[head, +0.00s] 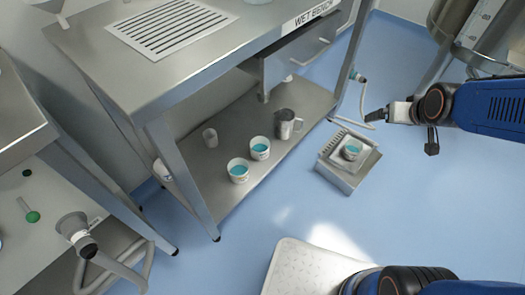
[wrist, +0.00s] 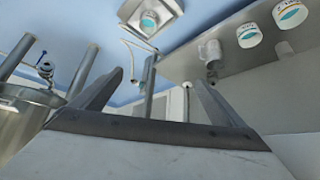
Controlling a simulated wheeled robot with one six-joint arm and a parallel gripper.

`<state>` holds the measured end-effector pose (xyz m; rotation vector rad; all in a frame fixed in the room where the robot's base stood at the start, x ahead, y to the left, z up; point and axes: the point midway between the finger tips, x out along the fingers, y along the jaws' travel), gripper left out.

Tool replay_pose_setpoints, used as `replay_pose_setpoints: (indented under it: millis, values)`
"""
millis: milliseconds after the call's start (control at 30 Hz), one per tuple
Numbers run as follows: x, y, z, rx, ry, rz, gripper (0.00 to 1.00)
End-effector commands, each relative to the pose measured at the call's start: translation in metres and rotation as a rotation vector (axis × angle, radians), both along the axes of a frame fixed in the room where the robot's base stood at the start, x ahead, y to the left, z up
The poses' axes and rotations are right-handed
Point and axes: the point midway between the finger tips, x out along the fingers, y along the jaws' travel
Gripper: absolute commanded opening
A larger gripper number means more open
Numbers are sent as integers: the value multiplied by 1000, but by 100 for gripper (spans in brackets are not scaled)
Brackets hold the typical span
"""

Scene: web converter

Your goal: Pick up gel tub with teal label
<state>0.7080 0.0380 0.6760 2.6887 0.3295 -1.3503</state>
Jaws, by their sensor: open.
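Three white tubs with teal labels are in view. One tub (head: 238,171) and a second tub (head: 260,149) stand on the lower shelf of the wet bench. A third tub (head: 351,150) sits on a square metal stand (head: 345,180) on the floor. In the wrist view the stand's tub (wrist: 149,22) is at the top, and the two shelf tubs, one (wrist: 249,36) and the other (wrist: 289,14), are at upper right. My gripper (head: 374,115) is open and empty, right of the bench and apart from all the tubs. Its two fingers (wrist: 157,78) show spread in the wrist view.
Bench legs and the drawer (head: 295,60) bound the shelf. A hose (head: 372,121) hangs near my gripper. Blue floor (head: 420,200) is clear right of the stand.

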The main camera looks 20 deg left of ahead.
Motion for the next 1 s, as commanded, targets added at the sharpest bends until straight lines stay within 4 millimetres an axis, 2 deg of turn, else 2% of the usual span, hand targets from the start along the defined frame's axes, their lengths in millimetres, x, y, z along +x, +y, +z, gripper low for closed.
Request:
replay_pose_setpoints:
  millis: [33, 200, 500, 733, 1000]
  values:
    - [10, 11, -12, 1, -6, 19, 94]
    - [40, 47, -43, 15, -55, 74, 94]
    - [75, 115, -104, 47, -140, 171, 94]
    - [85, 166, -155, 77, -201, 245, 94]
    - [78, 222, -216, 119, -273, 331, 94]
